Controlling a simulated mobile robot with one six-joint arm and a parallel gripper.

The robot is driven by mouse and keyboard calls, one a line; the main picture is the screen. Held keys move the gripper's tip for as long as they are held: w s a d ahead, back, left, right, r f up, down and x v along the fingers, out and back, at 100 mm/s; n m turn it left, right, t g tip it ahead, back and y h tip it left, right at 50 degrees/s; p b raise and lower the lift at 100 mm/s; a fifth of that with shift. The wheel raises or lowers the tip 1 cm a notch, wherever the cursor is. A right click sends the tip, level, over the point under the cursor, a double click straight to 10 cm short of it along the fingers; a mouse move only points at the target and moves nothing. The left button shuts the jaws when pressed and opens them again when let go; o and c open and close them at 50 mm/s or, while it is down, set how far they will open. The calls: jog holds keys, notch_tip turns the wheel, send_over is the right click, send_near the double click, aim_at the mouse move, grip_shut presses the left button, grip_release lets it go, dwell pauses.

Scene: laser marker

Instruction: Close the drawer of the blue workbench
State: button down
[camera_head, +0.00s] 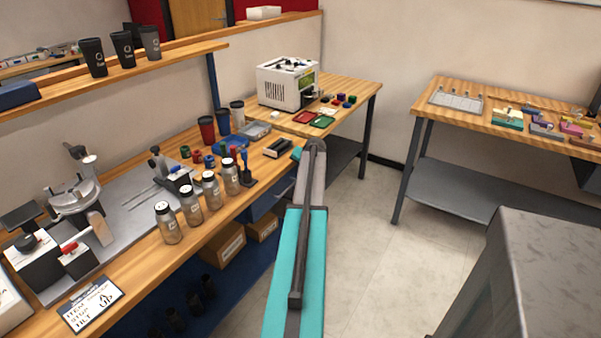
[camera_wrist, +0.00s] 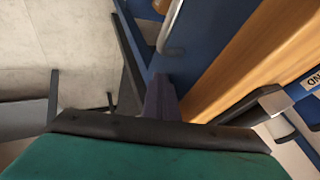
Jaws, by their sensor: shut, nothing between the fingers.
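The blue workbench has a wooden top (camera_head: 140,262) and a blue frame, along the left of the head view. Its blue drawer (camera_head: 264,204) shows below the top's front edge, partly hidden by my arm; how far it stands out is hard to tell. In the wrist view the blue drawer front (camera_wrist: 207,45) with a grey bar handle (camera_wrist: 171,28) lies beyond my gripper, beside the wooden edge (camera_wrist: 255,58). My gripper (camera_wrist: 160,98) is shut and empty, close to the blue front; contact cannot be told. In the head view my arm hides the gripper.
Shaker bottles (camera_head: 190,205), cups (camera_head: 206,130) and a press (camera_head: 75,190) stand on the workbench. Cardboard boxes (camera_head: 224,244) sit below it. A white machine (camera_head: 287,82) stands on the far table. Another wooden table (camera_head: 460,110) is at right. Bare floor (camera_head: 380,230) lies between.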

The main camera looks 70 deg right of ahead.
jog(key=s+a+r+b, duration=0.1)
jog(key=s+a+r, duration=0.4)
jog(key=s+r, duration=0.2)
jog(key=shift+s+r, duration=0.4)
jog(key=shift+r, duration=0.05)
jog(key=shift+s+a, duration=0.1)
dwell(0.4)
